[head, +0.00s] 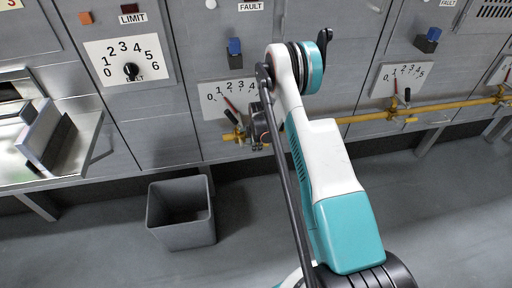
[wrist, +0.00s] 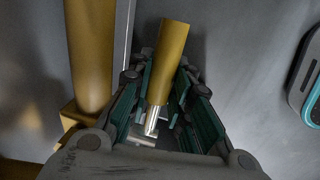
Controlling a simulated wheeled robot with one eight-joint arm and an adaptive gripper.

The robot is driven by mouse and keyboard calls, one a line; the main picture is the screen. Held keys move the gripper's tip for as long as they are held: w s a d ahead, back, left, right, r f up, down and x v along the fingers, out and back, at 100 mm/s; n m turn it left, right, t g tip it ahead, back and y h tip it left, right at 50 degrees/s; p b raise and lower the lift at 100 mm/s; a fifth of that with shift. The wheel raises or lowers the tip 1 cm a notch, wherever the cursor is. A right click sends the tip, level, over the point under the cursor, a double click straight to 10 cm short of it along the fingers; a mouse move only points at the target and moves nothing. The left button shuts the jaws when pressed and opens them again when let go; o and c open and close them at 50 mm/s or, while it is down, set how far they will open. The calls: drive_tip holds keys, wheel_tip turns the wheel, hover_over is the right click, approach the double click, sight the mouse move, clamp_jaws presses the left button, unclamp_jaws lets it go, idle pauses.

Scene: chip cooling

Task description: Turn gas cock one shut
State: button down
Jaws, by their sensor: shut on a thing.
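My arm hides the right side of the dial and part of the pipe. In the wrist view my gripper (wrist: 163,105) is shut on a yellow rod-shaped part (wrist: 171,55) with a silver piece at its near end. Which part of the cock this is, I cannot tell.
A grey bin (head: 181,212) stands on the floor at the left, near a metal shelf (head: 75,150). A thick yellow pipe (wrist: 90,50) passes beside my gripper.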

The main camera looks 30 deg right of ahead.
drive_tip(key=shift+r, duration=0.1)
drive_tip(key=c, duration=1.4)
unclamp_jaws()
drive_tip(key=shift+c, duration=0.2)
wheel_tip(320, 180, up, 12)
drive_tip(key=s, duration=0.2)
drive_tip(key=shift+a, duration=0.4)
drive_tip(key=shift+s, duration=0.1)
